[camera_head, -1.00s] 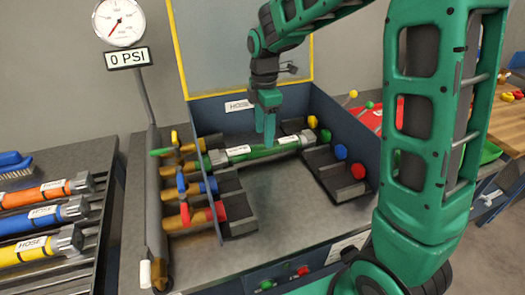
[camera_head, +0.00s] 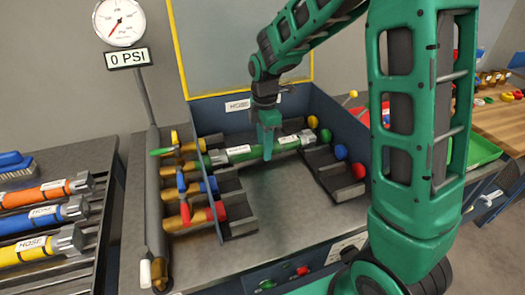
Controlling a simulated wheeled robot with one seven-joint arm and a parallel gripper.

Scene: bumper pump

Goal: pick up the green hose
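The green hose (camera_head: 237,154) has metal end fittings and white labels. It lies across the back of the dark open box (camera_head: 204,112), its ends at the left and right grey holders. My gripper (camera_head: 267,155) points down at the middle of the hose, its green fingers overlapping the hose in the picture. The fingers hide part of the hose. I cannot tell whether they touch it or how far apart they are.
A rack on the left holds an orange hose (camera_head: 45,191), a blue hose (camera_head: 40,217) and a yellow hose (camera_head: 35,250). A gauge (camera_head: 119,22) stands above a sign reading 0 PSI (camera_head: 126,57). The box's raised yellow-edged lid (camera_head: 240,45) is behind my arm. The box floor in front is clear.

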